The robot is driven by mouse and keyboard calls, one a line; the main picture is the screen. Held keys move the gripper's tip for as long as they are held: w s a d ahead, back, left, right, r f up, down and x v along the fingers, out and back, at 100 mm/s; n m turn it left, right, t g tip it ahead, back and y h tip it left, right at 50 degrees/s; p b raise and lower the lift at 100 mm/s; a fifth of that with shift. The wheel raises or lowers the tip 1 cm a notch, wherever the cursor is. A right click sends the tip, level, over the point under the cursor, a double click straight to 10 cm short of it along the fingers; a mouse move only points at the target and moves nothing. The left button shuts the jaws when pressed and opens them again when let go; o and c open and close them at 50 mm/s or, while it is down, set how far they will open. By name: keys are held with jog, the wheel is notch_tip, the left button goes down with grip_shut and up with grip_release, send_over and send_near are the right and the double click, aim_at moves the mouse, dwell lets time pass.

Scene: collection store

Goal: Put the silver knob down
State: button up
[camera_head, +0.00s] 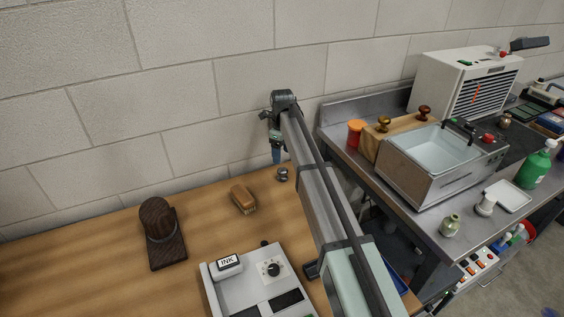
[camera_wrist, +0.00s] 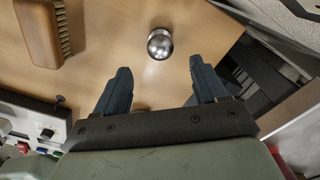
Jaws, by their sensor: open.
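The silver knob (camera_head: 282,174) rests on the wooden table (camera_head: 110,250) near its back right edge. In the wrist view the shiny round knob (camera_wrist: 160,44) sits on the tabletop, ahead of my fingertips and between their lines. My gripper (camera_wrist: 157,78) is open, with two dark blue fingers apart and nothing between them. In the head view my gripper (camera_head: 277,156) hangs just behind and above the knob, partly hidden by my own arm.
A wooden brush (camera_head: 243,199) lies left of the knob; the brush (camera_wrist: 40,32) also shows in the wrist view. A dark wooden block (camera_head: 163,235) and a grey device with an INK label (camera_head: 229,262) are nearby. A steel bench with a basin (camera_head: 435,155) stands right, across a gap.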

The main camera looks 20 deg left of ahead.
jog(key=shift+r, duration=1.1)
